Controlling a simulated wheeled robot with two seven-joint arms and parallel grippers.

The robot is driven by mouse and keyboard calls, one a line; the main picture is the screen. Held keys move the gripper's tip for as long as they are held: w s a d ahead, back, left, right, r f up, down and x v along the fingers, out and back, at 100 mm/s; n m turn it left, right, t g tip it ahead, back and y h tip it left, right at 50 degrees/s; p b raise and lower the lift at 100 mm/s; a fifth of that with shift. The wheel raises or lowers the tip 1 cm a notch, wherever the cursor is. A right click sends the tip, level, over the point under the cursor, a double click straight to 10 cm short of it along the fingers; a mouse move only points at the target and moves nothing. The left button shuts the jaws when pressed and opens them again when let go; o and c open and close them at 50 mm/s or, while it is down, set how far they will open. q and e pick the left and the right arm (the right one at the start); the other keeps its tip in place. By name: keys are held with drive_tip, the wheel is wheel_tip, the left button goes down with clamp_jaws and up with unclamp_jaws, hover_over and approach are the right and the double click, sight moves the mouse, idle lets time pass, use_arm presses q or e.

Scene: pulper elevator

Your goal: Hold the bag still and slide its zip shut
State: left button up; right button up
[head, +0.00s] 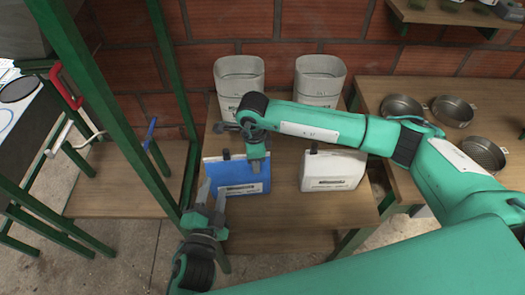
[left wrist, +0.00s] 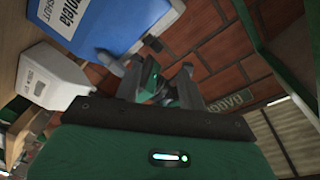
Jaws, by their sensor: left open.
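The blue bag (head: 236,177), with a white label, stands upright on the wooden table; its lower label end shows large at the top of the left wrist view (left wrist: 120,22). A small dark tab (head: 226,154) sits at the left of its top edge, perhaps the zip pull. My left gripper (head: 212,192) is open and empty, just left of the bag, fingers pointing up the picture. My right gripper (head: 256,163) reaches down at the top right of the bag; its fingertips overlap the top edge, and whether they grip it is unclear.
A white bag (head: 333,171) stands to the right, also in the left wrist view (left wrist: 52,78). Two pale bins (head: 239,76) (head: 320,78) stand behind. Round metal pans (head: 452,110) lie on the right table.

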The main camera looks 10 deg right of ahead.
sight(223, 151)
use_arm(q)
drive_tip(key=w+d+n, duration=0.1)
drive_tip(key=w+n, duration=0.2)
drive_tip(key=w, duration=0.1)
drive_tip(key=w+d+n, duration=0.1)
drive_tip(key=w+n, duration=0.3)
drive_tip(key=w+d+n, duration=0.2)
drive_tip(key=w+n, duration=0.1)
drive_tip(key=w, duration=0.1)
drive_tip(key=shift+w+d+n, duration=0.1)
drive_tip(key=shift+w+n, duration=0.1)
drive_tip(key=shift+n, duration=0.1)
drive_tip(key=a, duration=0.4)
drive_tip(key=shift+s, duration=0.25)
drive_tip(key=v, duration=1.1)
drive_tip(key=d+r+m+h, duration=0.7)
drive_tip(key=r+m+h, duration=0.2)
drive_tip(key=r+m, duration=0.25)
drive_tip(key=s+d+r+m+g+h, duration=0.2)
drive_tip(key=d+m+g+h, duration=0.1)
drive_tip(key=m+g, duration=0.5)
drive_tip(key=s+d+r+m+g+h, duration=0.2)
drive_tip(key=d+m+g, duration=0.3)
drive_tip(key=m+g, duration=0.3)
drive_tip(key=shift+s+r+m+g+h, duration=0.35)
drive_tip(key=shift+r+m, duration=0.2)
drive_tip(key=shift+m, duration=1.4)
